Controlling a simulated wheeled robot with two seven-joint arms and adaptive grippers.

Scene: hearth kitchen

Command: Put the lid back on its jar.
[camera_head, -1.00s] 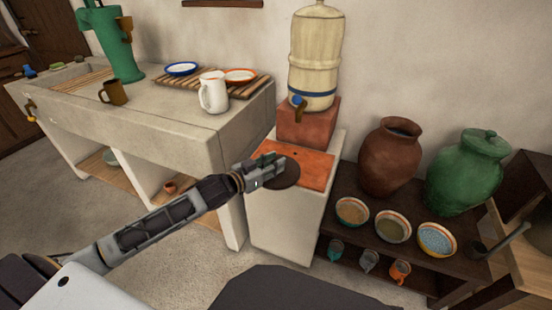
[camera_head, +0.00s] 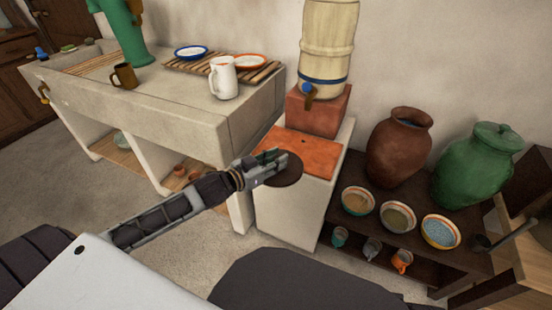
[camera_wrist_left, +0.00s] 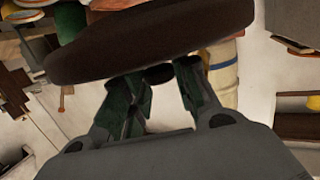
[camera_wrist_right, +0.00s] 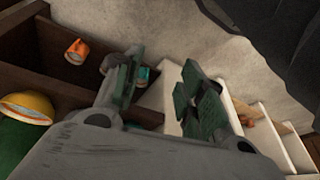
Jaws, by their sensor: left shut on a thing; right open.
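The lid (camera_head: 285,175) is a dark brown disc. My left gripper (camera_head: 280,160) is shut on it and holds it in front of the orange-topped white stand. In the left wrist view the lid (camera_wrist_left: 150,42) spans the top, just beyond the fingers (camera_wrist_left: 160,78). The open reddish-brown jar (camera_head: 396,152) stands upright on the dark shelf unit, to the right of the lid and apart from it. Its mouth is uncovered. My right gripper (camera_wrist_right: 160,72) is open and empty in the right wrist view, and does not show in the head view.
A green lidded jar (camera_head: 477,168) stands right of the brown jar. Several bowls, one being a patterned bowl (camera_head: 440,232), line the front of the shelf unit.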

